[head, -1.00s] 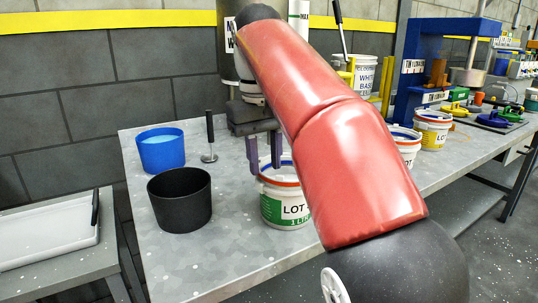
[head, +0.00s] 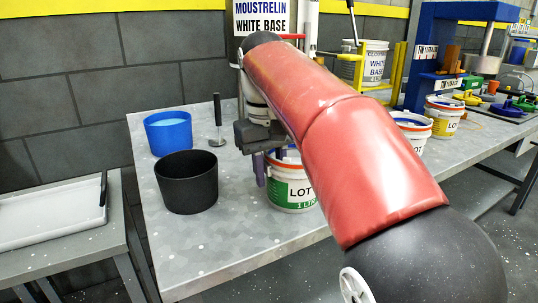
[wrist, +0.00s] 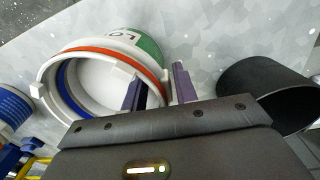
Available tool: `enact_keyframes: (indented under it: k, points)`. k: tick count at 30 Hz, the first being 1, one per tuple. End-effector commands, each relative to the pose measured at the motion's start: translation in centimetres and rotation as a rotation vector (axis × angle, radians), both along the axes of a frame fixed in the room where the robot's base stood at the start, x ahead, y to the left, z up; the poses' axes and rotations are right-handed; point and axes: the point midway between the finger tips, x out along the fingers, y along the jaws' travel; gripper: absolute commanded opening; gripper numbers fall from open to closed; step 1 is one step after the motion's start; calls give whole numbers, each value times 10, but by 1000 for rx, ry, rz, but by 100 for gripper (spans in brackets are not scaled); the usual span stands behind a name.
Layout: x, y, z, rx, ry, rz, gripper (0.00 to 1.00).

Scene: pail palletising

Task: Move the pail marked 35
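A white pail with a green "LOT" label and an orange ring (head: 291,192) stands on the bench; the arm hides the rest of its label, so I cannot read its number. My gripper (head: 270,165) is low at its left rim. In the wrist view this pail (wrist: 85,62) is open-topped and empty, and my gripper (wrist: 158,88) has one finger inside the mouth and one outside, the wall between them with gaps showing. Two more "LOT" pails, one partly hidden (head: 414,131) and one yellow-labelled (head: 444,116), stand farther right; no number 35 is legible.
A black tub (head: 187,184) stands just left of the pail, with a blue tub (head: 168,133) and a dark-handled tool (head: 217,122) behind. A yellow frame (head: 393,75) and blue press (head: 425,60) stand at the back right. The bench's front-left area is clear.

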Motion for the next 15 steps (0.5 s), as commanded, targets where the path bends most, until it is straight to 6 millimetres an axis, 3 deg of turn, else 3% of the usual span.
enact_keyframes:
  k: [5,15]
  points:
    - [0,0,-15,-1,1,2,29]
    - [0,-1,-16,0,0,1,26]
